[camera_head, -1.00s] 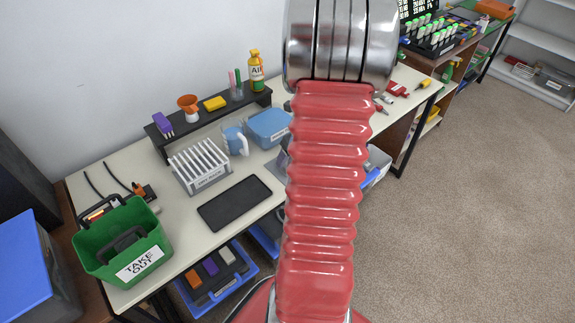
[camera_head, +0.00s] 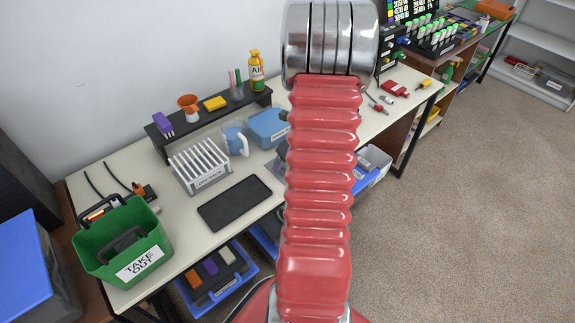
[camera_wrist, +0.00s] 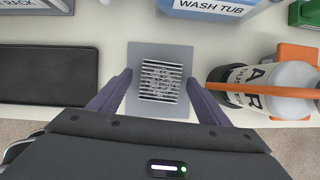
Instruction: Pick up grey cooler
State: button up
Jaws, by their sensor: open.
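The grey cooler (camera_wrist: 158,81) is a square block of pale fins in the middle of the wrist view. It sits on a flat grey pad (camera_wrist: 160,50) on the pale bench. My gripper (camera_wrist: 158,79) is open, with its two dark purple fingers apart on the left and right of the cooler. I see no finger clearly touching it, and I cannot tell the height of the fingertips above the pad. In the head view my red arm hides the cooler and the gripper.
A black mat (camera_wrist: 48,77) lies left of the pad. A lying bottle (camera_wrist: 262,88) with an orange part (camera_wrist: 298,55) is close on the right. The blue wash tub (camera_wrist: 208,8) is behind. The dry rack (camera_head: 199,167) and green take-out basket (camera_head: 125,245) stand further left.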

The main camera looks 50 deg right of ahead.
jog(key=shift+c, duration=0.4)
jog(key=c, duration=1.2)
jog(key=shift+o, duration=0.2)
jog(key=shift+r, duration=1.5)
jog(key=s+a, duration=0.2)
jog(key=s, duration=0.6)
jog(key=s+a, duration=0.3)
jog(key=s, duration=0.6)
jog(key=shift+a+r, duration=0.2)
jog(key=shift+r, duration=0.05)
